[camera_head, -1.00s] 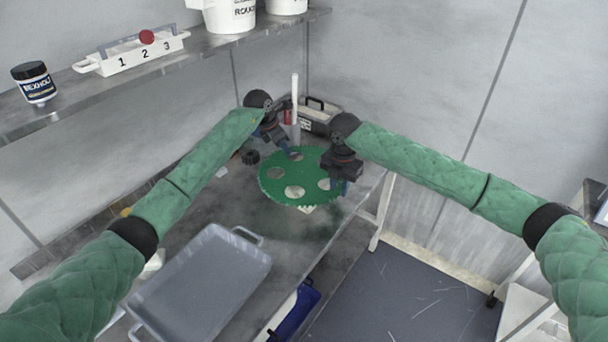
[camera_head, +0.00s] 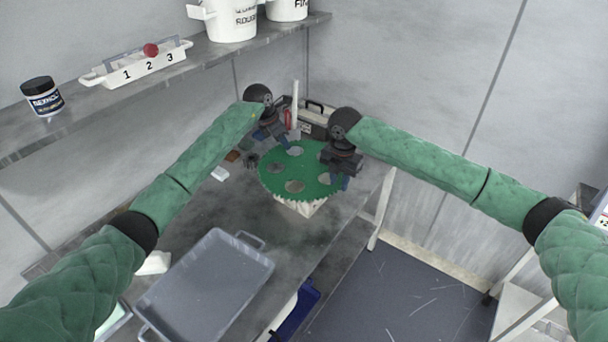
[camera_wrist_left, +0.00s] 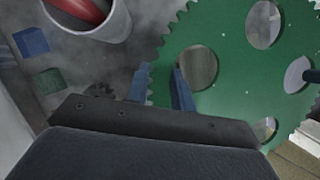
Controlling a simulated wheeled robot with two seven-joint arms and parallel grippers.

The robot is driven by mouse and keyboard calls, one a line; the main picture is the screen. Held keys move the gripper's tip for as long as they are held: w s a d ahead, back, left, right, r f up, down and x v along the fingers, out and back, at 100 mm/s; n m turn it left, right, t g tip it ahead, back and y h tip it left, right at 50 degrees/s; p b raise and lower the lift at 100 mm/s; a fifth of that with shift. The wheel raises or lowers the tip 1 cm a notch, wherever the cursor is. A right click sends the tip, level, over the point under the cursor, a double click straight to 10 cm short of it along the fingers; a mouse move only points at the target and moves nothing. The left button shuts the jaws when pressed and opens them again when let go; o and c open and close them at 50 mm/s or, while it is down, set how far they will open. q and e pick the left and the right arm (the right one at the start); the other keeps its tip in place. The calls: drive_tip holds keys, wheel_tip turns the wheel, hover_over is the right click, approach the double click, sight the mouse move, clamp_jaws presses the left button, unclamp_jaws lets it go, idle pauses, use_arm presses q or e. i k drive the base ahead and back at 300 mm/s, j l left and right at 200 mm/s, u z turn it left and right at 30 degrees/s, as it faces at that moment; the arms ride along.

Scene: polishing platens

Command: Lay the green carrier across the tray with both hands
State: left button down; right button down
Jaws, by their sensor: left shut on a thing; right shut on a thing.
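The green carrier (camera_head: 300,174) is a toothed disc with several round holes, held between my two grippers at the far end of the bench. It also fills the upper right of the left wrist view (camera_wrist_left: 232,60). My left gripper (camera_head: 284,144) is shut on its far left edge; in the left wrist view its blue fingers (camera_wrist_left: 160,88) stand at the rim by a hole. My right gripper (camera_head: 342,178) is shut on its right edge. The grey tray (camera_head: 205,285) lies empty on the near part of the bench, apart from the carrier.
A pale block (camera_head: 303,207) shows under the carrier's near edge. A toolbox (camera_head: 315,118) stands behind it. A shelf along the left wall holds a jar (camera_head: 42,97), a numbered rack (camera_head: 140,65) and white buckets (camera_head: 232,20). Bare bench lies between carrier and tray.

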sight(206, 284)
drive_tip(key=k+l+u, duration=0.25)
drive_tip(key=k+u, duration=0.6)
drive_tip(key=k+l, duration=0.05)
drive_tip(key=k, duration=0.05)
